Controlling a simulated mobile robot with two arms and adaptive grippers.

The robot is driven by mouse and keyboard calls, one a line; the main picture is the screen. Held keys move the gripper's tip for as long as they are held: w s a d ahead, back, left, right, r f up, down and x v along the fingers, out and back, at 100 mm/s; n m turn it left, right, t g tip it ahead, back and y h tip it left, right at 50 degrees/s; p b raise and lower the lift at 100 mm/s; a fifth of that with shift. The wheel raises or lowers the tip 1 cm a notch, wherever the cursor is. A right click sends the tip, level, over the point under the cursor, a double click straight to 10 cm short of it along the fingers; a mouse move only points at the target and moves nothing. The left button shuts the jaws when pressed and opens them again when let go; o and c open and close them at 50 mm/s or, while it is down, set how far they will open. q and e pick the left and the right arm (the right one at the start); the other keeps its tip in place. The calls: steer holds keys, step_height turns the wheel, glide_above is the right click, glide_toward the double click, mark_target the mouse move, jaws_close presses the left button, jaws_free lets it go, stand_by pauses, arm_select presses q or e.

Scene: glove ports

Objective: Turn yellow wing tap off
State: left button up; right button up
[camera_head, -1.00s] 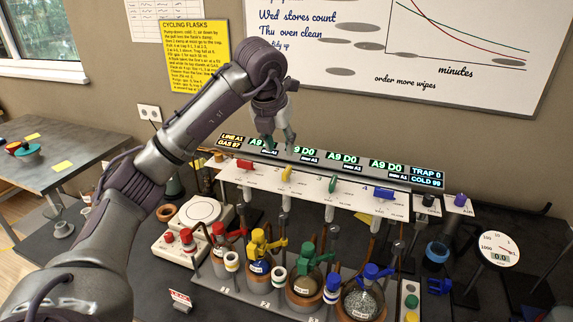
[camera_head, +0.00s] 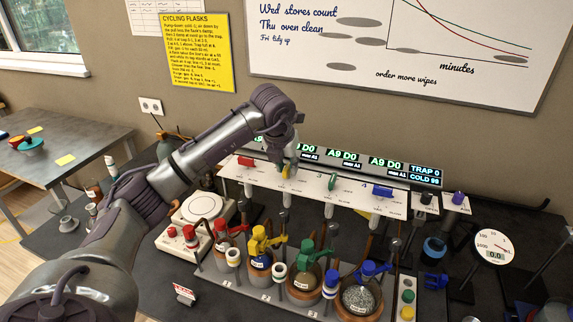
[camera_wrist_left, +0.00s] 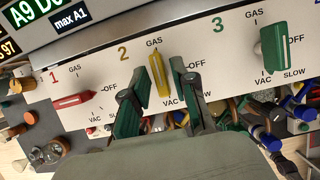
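The yellow wing tap (camera_head: 286,172) is on the white panel at position 2. In the left wrist view the yellow wing (camera_wrist_left: 159,76) stands nearly upright along the GAS–VAC line, with its OFF mark to the right. My left gripper (camera_head: 284,164) is down at this tap. In the left wrist view its two green-padded fingers (camera_wrist_left: 158,92) straddle the wing, one on each side. They look open, with narrow gaps beside the wing; contact is not clear. My right gripper is not in view.
The red wing tap (camera_wrist_left: 74,100) lies sideways to the left, the green wing tap (camera_wrist_left: 273,47) stands upright to the right, and the blue wing tap (camera_head: 383,191) is farther right. Flasks with coloured taps, such as the yellow flask tap (camera_head: 262,240), stand below the panel.

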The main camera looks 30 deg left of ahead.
arm_select(q)
jaws_close()
steer(key=shift+a+m+b, duration=0.1)
steer(key=shift+m+b, duration=0.3)
steer(key=shift+m, duration=0.1)
steer(key=shift+m+h+b, duration=0.55)
steer(key=shift+m+h, duration=0.05)
steer(key=shift+m, duration=0.5)
steer(key=m+h, duration=0.1)
steer(key=m, duration=0.2)
steer(key=shift+a+r+m+b, duration=0.1)
steer(key=shift+m+b, duration=0.2)
steer(key=m+h, duration=0.1)
steer(key=m, duration=0.1)
steer(key=m+g+h, duration=0.1)
steer(key=m, duration=0.2)
steer(key=shift+w+r+p, duration=0.1)
steer(key=shift+w+p, duration=0.05)
steer(key=shift+p, duration=0.25)
steer(key=m+g, duration=0.1)
steer(key=m, duration=0.2)
steer(key=m+g+h+p, duration=0.1)
steer(key=m, duration=0.1)
steer(key=shift+w+a+m, duration=0.1)
steer(key=shift+m, duration=0.3)
